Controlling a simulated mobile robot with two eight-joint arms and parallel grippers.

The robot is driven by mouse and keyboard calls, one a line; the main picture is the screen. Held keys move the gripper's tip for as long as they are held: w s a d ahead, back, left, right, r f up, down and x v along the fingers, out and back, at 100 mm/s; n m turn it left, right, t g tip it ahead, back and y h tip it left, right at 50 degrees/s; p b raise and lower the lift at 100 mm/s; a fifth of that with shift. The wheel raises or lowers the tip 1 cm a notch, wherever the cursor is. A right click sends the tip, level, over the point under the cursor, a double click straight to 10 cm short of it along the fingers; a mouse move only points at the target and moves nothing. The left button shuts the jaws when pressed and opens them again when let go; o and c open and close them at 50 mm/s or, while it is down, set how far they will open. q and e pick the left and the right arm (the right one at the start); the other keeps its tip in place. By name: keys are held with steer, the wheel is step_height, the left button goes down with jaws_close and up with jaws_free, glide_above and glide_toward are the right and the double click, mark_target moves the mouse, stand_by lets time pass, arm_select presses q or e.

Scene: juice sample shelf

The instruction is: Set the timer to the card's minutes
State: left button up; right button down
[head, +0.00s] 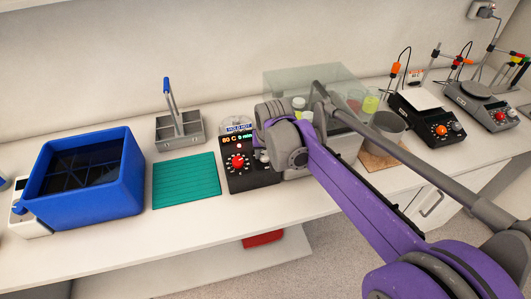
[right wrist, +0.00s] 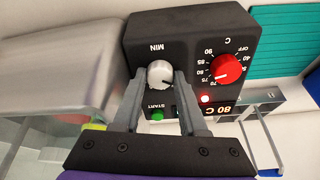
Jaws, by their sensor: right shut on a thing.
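The black control box (head: 250,176) stands on the counter in the head view. It has a red temperature knob (right wrist: 226,68), a white minutes knob (right wrist: 160,72) marked MIN, and a green START button (right wrist: 157,115). Its display (right wrist: 223,110) reads 80 C in the right wrist view; the minutes digits are too small to read surely. A card (head: 239,127) headed HOLD HOT stands behind the box, its lower lines hidden. My right gripper (right wrist: 161,80) is shut on the white knob, one finger on each side. My left gripper is not in view.
A teal mat (head: 186,180) and a blue bin (head: 90,180) lie left of the box, a grey caddy (head: 180,138) behind the mat. A clear-covered bath with cups is partly behind my right arm. Hotplates (head: 480,98) stand far right.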

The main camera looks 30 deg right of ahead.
steer(key=shift+m, duration=0.3)
steer(key=m, duration=0.5)
steer(key=shift+m+g+h, duration=0.3)
steer(key=shift+m+g, duration=0.1)
steer(key=m, duration=0.5)
steer(key=shift+w+g+p, duration=0.1)
steer(key=shift+g+p, duration=0.2)
steer(key=shift+p, duration=0.05)
steer(key=shift+m, duration=0.3)
steer(key=shift+c, duration=2.2)
jaws_free()
steer(key=shift+a+r, duration=0.1)
steer(key=v, duration=1)
steer(key=shift+a+r+p, duration=0.2)
steer(key=shift+r+p, duration=0.1)
